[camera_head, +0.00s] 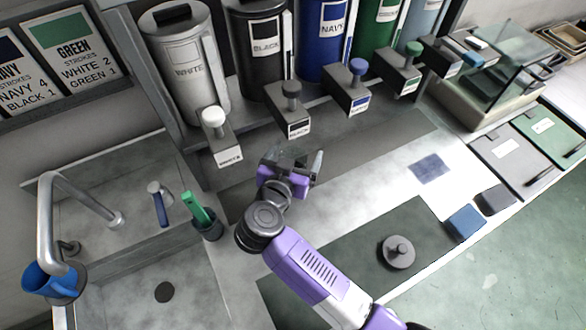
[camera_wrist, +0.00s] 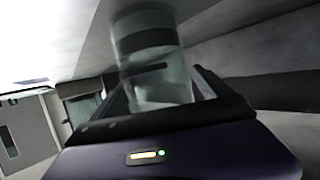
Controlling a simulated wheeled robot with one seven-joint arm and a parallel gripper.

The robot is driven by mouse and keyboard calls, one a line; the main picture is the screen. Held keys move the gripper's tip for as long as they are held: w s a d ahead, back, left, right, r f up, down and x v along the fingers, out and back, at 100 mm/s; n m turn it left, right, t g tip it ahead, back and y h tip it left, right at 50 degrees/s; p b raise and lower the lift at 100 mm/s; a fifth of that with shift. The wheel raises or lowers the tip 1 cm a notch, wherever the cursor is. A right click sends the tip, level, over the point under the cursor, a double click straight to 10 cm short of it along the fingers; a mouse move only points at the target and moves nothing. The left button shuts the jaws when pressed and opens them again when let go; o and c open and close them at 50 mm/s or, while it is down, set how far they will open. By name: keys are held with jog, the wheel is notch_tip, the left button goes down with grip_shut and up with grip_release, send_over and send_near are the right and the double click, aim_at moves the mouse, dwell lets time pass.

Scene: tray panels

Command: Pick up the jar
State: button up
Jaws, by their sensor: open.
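The jar (camera_wrist: 148,62) shows in the wrist view as a clear, blurred cylinder with a dark band near its top. It stands just beyond and between the fingers of my gripper (camera_wrist: 162,85), its lower part overlapping the gap between them. The fingers are apart, and I cannot tell whether they touch it. In the head view my gripper (camera_head: 294,160) is over the counter in front of the white and black dispensers. The jar cannot be made out clearly there.
A row of paint dispensers, including white (camera_head: 182,65) and black (camera_head: 258,50), stands behind my gripper.

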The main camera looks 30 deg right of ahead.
jog(key=shift+c, duration=0.4)
jog(key=c, duration=1.8)
grip_shut()
jog(key=shift+r, duration=0.15)
